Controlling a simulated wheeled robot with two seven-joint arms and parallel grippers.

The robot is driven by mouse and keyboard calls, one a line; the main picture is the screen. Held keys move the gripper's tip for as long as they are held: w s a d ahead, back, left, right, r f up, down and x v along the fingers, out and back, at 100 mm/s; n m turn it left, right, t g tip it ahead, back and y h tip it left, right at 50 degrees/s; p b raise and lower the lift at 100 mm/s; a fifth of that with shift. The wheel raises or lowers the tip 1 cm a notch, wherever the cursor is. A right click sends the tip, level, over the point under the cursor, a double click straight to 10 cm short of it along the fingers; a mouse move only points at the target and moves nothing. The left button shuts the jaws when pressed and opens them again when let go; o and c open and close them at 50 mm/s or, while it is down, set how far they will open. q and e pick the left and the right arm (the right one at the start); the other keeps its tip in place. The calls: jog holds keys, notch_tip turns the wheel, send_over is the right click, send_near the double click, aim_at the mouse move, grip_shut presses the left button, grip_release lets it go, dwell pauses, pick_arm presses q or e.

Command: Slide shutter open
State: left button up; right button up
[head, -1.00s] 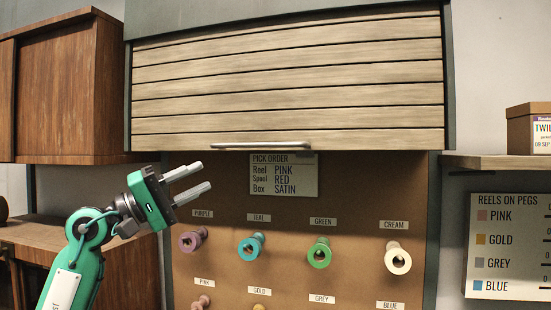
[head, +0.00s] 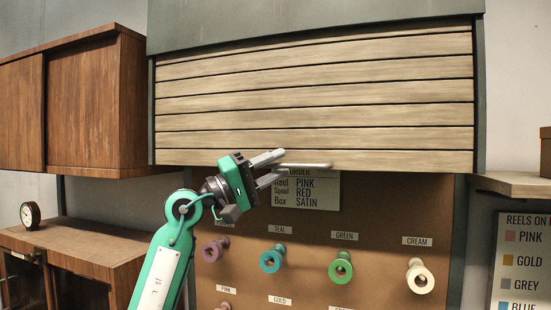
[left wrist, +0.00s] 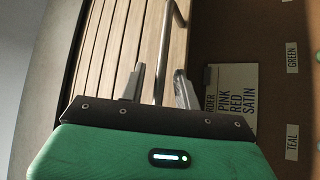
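The slatted light-wood shutter (head: 315,105) is down over the upper part of the cabinet, its slats running level. Its metal bar handle (head: 312,165) is on the bottom slat; it also shows in the left wrist view (left wrist: 167,45). My left gripper (head: 279,166) is at the left part of the handle. In the left wrist view my left gripper (left wrist: 159,80) has its fingers apart, one on each side of the bar. A clear grip on the bar does not show. My right gripper is not in view.
Below the shutter is a brown peg board with purple (head: 216,250), teal (head: 272,258), green (head: 340,267) and cream (head: 419,276) reels. The pick order card (head: 318,190) hangs behind my gripper. A wooden cabinet (head: 98,105) is at left, a shelf (head: 515,184) at right.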

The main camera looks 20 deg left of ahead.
pick_arm(q)
jog(key=shift+w+d, duration=0.2)
grip_shut()
jog(key=shift+r, duration=0.1)
notch_tip(320, 180, up, 26)
jog(key=p, duration=1.1)
jog(key=shift+r, duration=0.15)
grip_release()
